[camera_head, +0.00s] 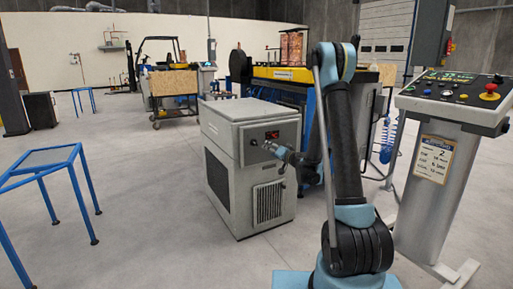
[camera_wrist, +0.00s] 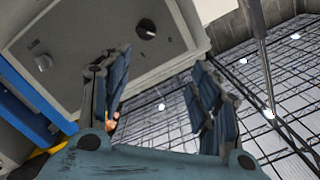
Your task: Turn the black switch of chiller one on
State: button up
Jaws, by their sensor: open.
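The grey chiller (camera_head: 250,170) stands on the floor in the head view, with a red display (camera_head: 272,135) on its upper front. The wrist view shows its panel (camera_wrist: 95,40) tilted, with a black round switch (camera_wrist: 146,28) bearing a small white mark and a grey knob (camera_wrist: 43,62). My gripper (camera_head: 279,151) is in front of the upper front panel. In the wrist view my gripper (camera_wrist: 161,60) is open and empty, its fingers apart. The black switch appears beyond the fingertips, between their directions, with no clear contact.
A control pedestal (camera_head: 427,185) with buttons stands at the right. A yellow and blue machine (camera_head: 290,74) is behind the chiller. A blue-framed stand (camera_head: 45,158) is at the left. The floor (camera_head: 130,240) between that stand and the chiller is clear.

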notch_tip(320, 180, down, 3)
jog(key=w+m+t, duration=0.1)
jog(key=w, duration=0.1)
send_near(256, 144)
jog(key=x, duration=0.9)
jog(key=shift+w+a+r, duration=0.15)
jog(key=shift+w, duration=0.1)
jog(key=c, duration=1.1)
